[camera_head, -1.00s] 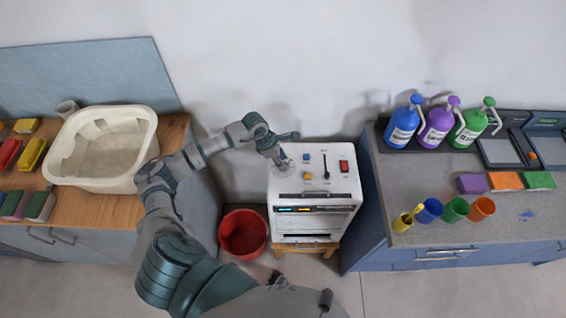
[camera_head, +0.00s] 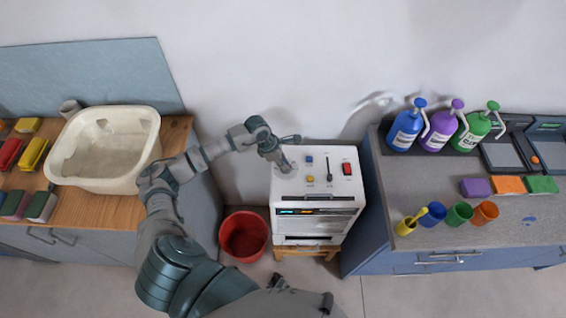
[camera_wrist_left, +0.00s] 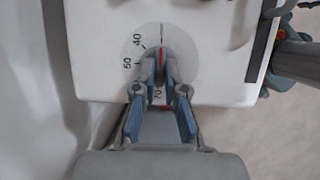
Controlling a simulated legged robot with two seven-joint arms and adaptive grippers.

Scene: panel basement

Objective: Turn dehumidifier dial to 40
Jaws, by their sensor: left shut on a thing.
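The white dehumidifier (camera_head: 318,225) stands between two counters, with its control panel on top. My left gripper (camera_head: 284,166) reaches down to the back left of that panel. In the left wrist view my left gripper (camera_wrist_left: 161,72) is shut on the dial's grey knob (camera_wrist_left: 159,52), its fingers on both sides. The round pale dial plate (camera_wrist_left: 187,57) shows 40 and 50 at the left and 70 below the fingertips. A red line shows on the knob between the fingers, and a thin dark line lies above it. Fingers hide part of the scale.
A blue button (camera_head: 309,158), a yellow button (camera_head: 310,179), a black lever (camera_head: 329,172) and a red switch (camera_head: 347,169) share the panel. A red bucket (camera_head: 243,235) stands left of the machine. A cream basin (camera_head: 104,180) sits on the left counter.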

